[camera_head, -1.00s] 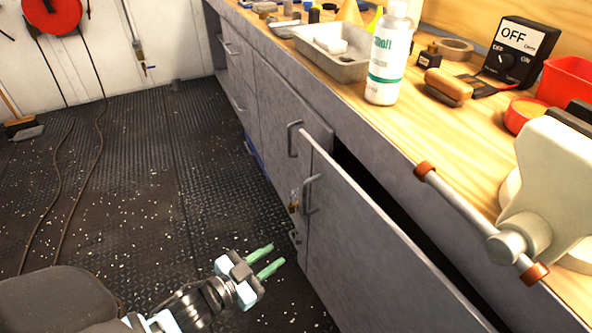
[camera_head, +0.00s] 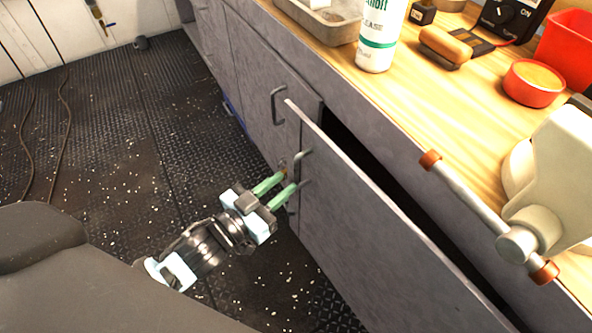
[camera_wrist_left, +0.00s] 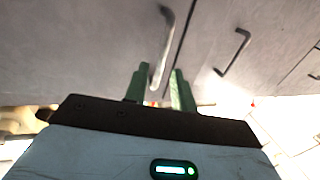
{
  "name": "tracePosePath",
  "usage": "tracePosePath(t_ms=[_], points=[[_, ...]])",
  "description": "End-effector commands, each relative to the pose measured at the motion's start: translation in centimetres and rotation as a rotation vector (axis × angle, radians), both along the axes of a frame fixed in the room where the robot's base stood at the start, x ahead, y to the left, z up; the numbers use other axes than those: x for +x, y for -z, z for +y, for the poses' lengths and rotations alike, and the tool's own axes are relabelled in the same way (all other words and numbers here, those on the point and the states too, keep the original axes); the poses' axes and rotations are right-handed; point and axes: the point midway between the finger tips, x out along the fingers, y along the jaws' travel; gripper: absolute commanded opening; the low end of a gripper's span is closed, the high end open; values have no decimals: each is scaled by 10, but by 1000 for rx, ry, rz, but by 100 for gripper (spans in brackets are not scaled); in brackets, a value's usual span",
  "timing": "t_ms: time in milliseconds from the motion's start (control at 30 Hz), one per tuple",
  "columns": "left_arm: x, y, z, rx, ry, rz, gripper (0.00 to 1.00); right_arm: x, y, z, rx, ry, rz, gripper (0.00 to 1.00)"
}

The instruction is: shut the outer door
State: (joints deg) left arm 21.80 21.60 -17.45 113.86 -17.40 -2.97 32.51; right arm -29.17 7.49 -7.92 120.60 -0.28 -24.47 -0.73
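The outer door (camera_head: 365,210) is a grey cabinet door under the workbench. It stands ajar, with a dark gap (camera_head: 385,170) behind its top edge. Its bar handle (camera_head: 299,160) is near the left edge of the door, and it also shows in the left wrist view (camera_wrist_left: 163,48). My left gripper (camera_head: 283,180) is open, its green fingers pointing at the lower part of the handle. In the left wrist view the fingers (camera_wrist_left: 160,82) lie on either side of the handle's near end; contact cannot be told. My right gripper is not in view.
A neighbouring cabinet front with its own handle (camera_head: 277,105) is left of the door. The wooden bench top (camera_head: 455,110) above carries a white bottle (camera_head: 382,35), a red tub (camera_head: 533,82) and a pale vise (camera_head: 550,185). The dark deck floor (camera_head: 120,150) is open at left.

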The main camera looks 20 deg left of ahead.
Motion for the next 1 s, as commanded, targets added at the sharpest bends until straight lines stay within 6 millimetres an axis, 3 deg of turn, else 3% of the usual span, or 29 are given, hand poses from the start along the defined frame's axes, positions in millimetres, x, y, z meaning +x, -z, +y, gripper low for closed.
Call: tracePosePath(t_ms=[300, 767, 933, 1000], points=[[39, 0, -16, -1, 0, -1, 26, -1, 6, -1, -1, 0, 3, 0], [48, 0, -19, -1, 0, 1, 26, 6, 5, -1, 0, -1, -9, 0], [48, 0, -19, 0, 0, 1, 4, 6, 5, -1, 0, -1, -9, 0], [48, 0, -19, -1, 0, 1, 0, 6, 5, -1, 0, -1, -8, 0]])
